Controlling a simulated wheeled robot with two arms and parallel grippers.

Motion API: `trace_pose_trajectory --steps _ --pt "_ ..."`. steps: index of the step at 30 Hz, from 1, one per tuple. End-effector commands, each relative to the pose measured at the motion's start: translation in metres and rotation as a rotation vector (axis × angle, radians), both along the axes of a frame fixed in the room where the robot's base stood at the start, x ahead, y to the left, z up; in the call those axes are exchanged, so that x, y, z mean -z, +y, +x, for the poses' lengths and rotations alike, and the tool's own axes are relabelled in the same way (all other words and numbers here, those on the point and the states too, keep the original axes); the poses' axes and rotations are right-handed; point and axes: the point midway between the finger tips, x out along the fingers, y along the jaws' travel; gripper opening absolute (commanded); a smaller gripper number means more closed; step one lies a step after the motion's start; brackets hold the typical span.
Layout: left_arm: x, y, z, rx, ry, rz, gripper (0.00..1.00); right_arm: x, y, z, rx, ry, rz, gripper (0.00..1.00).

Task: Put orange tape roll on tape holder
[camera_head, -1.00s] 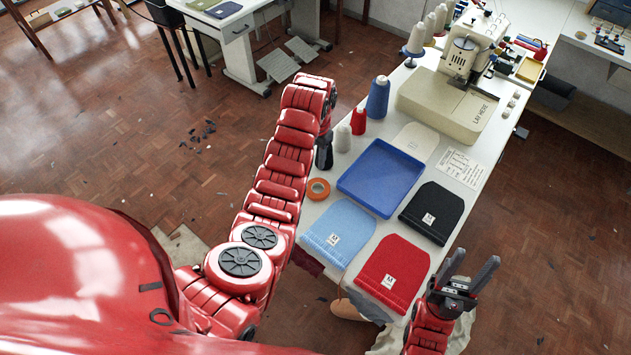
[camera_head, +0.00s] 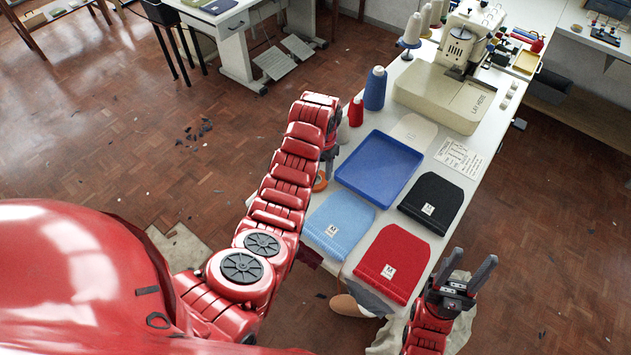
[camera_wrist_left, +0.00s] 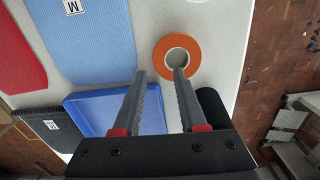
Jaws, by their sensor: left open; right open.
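The orange tape roll (camera_wrist_left: 178,39) lies flat on the pale table in the left wrist view. In the head view the tape roll (camera_head: 320,183) is partly hidden by my left arm. My left gripper (camera_wrist_left: 160,74) is open and empty, with one fingertip over the roll's hole and the other to its left. I cannot tell its height above the roll. In the head view my left gripper (camera_head: 331,155) is mostly behind my arm. My right gripper (camera_head: 473,264) is open and empty at the table's near right corner. I cannot make out a tape holder.
A blue tray (camera_head: 378,172) sits mid-table. Light blue (camera_head: 337,226), red (camera_head: 391,264) and black (camera_head: 432,203) fabric pieces lie around it. Thread cones (camera_head: 375,90) and a sewing machine (camera_head: 450,90) stand farther back. A dark rounded object (camera_wrist_left: 212,105) shows beside the left gripper.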

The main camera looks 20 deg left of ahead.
Motion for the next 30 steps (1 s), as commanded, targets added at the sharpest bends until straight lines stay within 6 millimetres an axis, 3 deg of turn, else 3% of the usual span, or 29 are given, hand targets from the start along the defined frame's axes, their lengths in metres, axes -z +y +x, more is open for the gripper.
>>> trace_pose_trajectory --steps 18,25,30 --pt "0.039 -0.003 0.0 -0.001 0.003 0.0 0.41 -0.029 0.0 0.0 0.0 0.0 0.0 0.5" --pt "0.059 -0.001 0.0 -0.003 0.004 0.0 0.41 -0.025 0.0 0.0 0.0 0.0 0.0 0.5" --pt "0.062 -0.001 0.001 -0.001 -0.002 0.001 0.41 -0.025 0.0 0.0 0.0 0.0 0.0 0.5"
